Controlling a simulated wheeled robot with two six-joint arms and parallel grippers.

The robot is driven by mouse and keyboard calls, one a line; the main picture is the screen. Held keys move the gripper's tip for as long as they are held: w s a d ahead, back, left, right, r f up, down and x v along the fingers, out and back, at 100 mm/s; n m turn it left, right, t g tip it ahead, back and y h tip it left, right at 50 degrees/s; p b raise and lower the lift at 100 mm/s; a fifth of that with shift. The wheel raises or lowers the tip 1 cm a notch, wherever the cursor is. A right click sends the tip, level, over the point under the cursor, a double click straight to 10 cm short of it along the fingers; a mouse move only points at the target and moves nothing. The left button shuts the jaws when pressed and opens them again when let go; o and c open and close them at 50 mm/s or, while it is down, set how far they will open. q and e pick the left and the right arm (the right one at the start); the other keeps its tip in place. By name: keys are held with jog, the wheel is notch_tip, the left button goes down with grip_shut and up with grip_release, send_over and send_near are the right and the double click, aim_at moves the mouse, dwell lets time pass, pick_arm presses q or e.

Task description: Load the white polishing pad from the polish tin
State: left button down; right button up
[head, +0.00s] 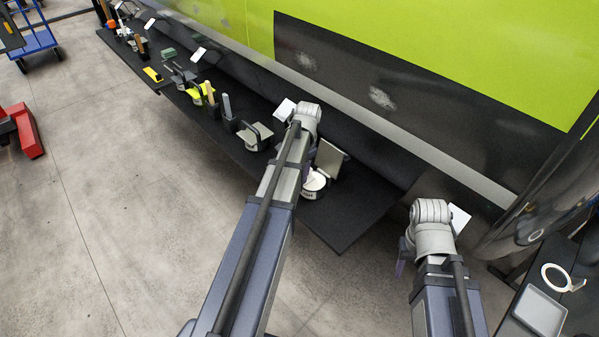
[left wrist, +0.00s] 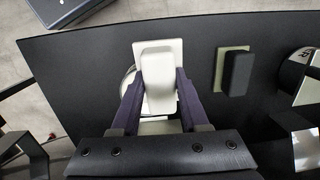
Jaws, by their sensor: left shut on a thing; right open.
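The white polishing pad (left wrist: 158,72) shows in the left wrist view as a pale plate with a raised grip block. My left gripper (left wrist: 156,92) is shut on that block, one dark finger on each side. The round white polish tin (left wrist: 128,82) lies just beneath the pad and is mostly covered by it. In the head view the tin (head: 314,187) stands near the shelf's near end, partly behind my left arm. Whether the pad touches the tin I cannot tell. My right gripper (head: 402,258) is open and empty, off the shelf's near end, and mostly hidden by its own wrist.
The dark shelf (head: 345,228) runs along the green and black panel (head: 420,85). A grey tray (head: 540,312) and white ring (head: 556,277) are at right.

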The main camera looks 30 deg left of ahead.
pick_arm(q)
jog(key=shift+f+b, duration=0.5)
dwell(1.4)
jog(key=shift+r, duration=0.1)
notch_tip(320, 180, up, 7)
jog(key=p, duration=0.7)
